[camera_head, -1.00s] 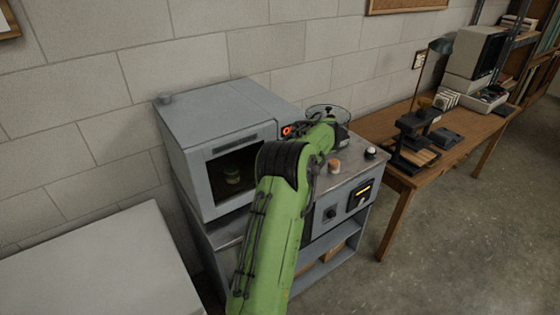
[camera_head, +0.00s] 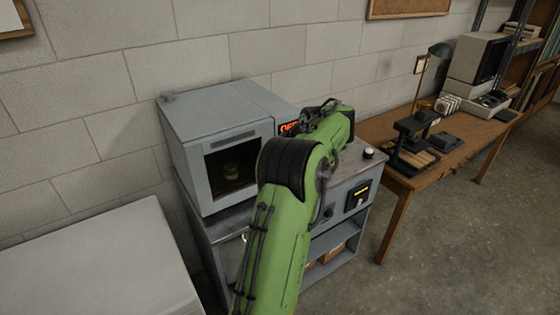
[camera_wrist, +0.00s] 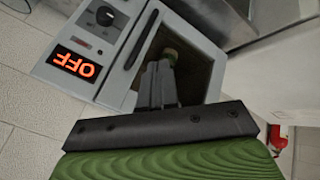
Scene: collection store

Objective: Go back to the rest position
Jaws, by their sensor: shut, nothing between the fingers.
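My gripper (camera_wrist: 160,82) shows in the wrist view with its narrow dark fingers together and nothing between them. It points towards the dark front of a grey oven-like cabinet (camera_wrist: 205,35), and I cannot tell the gap between them. In the head view my green arm reaches over the bench beside this cabinet (camera_head: 225,105), and the fingertips are hidden. A small greenish jar (camera_head: 231,169) stands inside the cabinet, behind its dark window or opening. Part of it shows past the fingers in the wrist view (camera_wrist: 170,54). A red display (camera_wrist: 74,63) reads OFF.
The cabinet sits on a grey metal bench (camera_head: 349,172) with a control panel and lower shelf. A wooden table (camera_head: 378,131) with a dark stand and an old monitor is at right. A pale surface (camera_head: 100,265) is at lower left. Floor at right is clear.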

